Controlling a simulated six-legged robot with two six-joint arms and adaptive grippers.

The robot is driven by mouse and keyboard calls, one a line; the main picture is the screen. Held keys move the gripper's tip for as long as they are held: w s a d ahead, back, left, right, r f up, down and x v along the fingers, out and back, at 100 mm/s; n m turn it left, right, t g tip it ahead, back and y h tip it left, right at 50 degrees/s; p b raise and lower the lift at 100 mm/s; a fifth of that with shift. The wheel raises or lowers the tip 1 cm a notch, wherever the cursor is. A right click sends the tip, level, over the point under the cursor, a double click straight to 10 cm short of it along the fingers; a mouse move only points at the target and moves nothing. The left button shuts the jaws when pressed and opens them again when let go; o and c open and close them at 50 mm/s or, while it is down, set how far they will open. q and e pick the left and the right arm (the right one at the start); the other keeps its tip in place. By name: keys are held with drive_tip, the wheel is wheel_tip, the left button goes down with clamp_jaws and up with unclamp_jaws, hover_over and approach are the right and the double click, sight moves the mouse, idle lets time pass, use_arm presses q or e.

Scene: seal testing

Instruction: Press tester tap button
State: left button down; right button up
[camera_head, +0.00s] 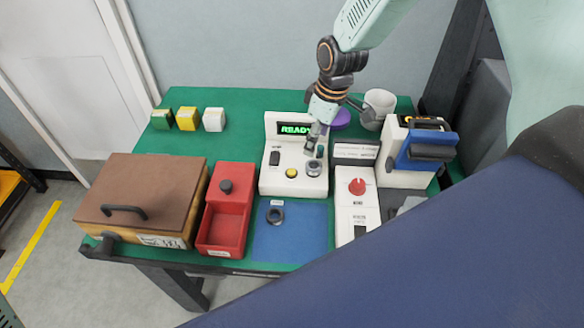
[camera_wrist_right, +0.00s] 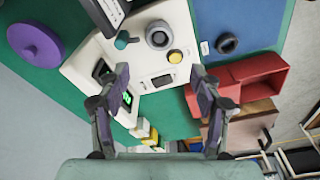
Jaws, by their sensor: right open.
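The white tester (camera_head: 274,184) stands mid-table with a green display reading READY (camera_head: 294,129). Its front panel has a yellow button (camera_head: 291,173), a black switch (camera_head: 274,158) and a round grey fitting (camera_head: 314,168) on the right. A teal knob or lever sits beside the fitting. The right wrist view also shows the yellow button (camera_wrist_right: 175,56), fitting (camera_wrist_right: 159,36), teal part (camera_wrist_right: 125,40) and black switch (camera_wrist_right: 162,79). My right gripper (camera_head: 340,134) is open and empty, over the tester's right side in the head view; its fingers (camera_wrist_right: 160,75) spread apart. My left gripper is out of view.
A red box (camera_head: 223,225), a brown lidded case (camera_head: 140,190) and a blue mat (camera_head: 290,240) with a dark ring (camera_head: 275,215) lie left and front. A white unit with a red knob (camera_head: 357,187) and a blue-and-white machine (camera_head: 418,150) stand close on the right.

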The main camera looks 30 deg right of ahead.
idle(0.3)
clamp_jaws()
idle(0.6)
idle(1.2)
